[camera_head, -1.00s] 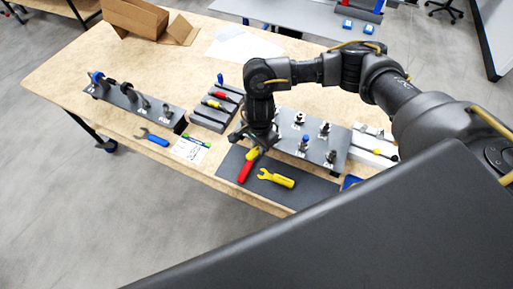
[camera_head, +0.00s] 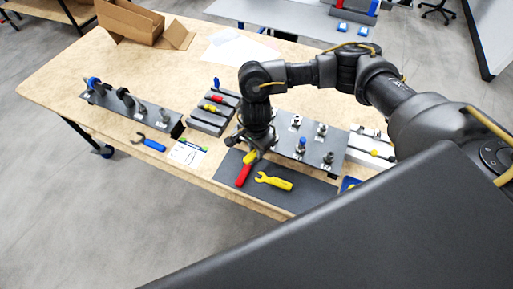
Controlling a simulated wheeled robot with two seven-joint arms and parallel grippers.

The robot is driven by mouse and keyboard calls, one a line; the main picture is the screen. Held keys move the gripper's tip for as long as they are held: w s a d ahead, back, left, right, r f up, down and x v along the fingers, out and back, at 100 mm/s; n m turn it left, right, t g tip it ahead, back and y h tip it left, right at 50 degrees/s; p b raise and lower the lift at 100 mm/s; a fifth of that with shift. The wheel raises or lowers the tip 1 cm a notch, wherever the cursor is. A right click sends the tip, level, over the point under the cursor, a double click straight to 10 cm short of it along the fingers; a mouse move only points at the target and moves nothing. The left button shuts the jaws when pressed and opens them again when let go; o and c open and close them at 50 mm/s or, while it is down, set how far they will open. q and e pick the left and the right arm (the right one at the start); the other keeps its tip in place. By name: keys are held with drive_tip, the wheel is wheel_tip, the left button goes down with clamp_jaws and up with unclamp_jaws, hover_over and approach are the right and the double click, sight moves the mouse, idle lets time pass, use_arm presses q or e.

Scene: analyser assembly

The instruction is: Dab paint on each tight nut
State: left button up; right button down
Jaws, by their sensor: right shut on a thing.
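A dark plate (camera_head: 312,150) right of centre bears several upright studs with nuts, among them a nut with a blue top (camera_head: 301,145) and a plain grey one (camera_head: 328,157). Paint marks on them are too small to tell. My right gripper (camera_head: 252,155) points down just left of this plate, over the dark mat, shut on a red-handled tool (camera_head: 243,175). The tool's upper end is hidden by the gripper. A slim green marker-like stick (camera_head: 192,145) lies on a white sheet. My left gripper is out of view.
A grey rack (camera_head: 208,122) holds several coloured-handled tools. Another dark plate (camera_head: 125,108) with fittings stands at left, with a blue spanner (camera_head: 150,144) before it. A white tray (camera_head: 370,150) is at right. A cardboard box (camera_head: 130,22) sits at the back left.

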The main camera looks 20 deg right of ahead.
sight(247, 158)
drive_tip(key=shift+w+d+b, duration=0.2)
drive_tip(key=shift+d+b, duration=0.15)
drive_tip(key=shift+d, duration=0.2)
idle(0.9)
idle(0.4)
drive_tip(key=shift+s+a, duration=0.3)
drive_tip(key=shift+a, duration=0.45)
drive_tip(key=shift+s+a+r+p, duration=0.1)
drive_tip(key=shift+s+a+p, duration=0.2)
drive_tip(key=shift+a, duration=0.55)
drive_tip(key=shift+s+a+p, duration=0.2)
drive_tip(key=shift+s+a, duration=0.15)
drive_tip(key=shift+a, duration=0.45)
drive_tip(key=shift+r, duration=0.1)
wheel_tip(247, 158, up, 10)
drive_tip(key=p, duration=0.7)
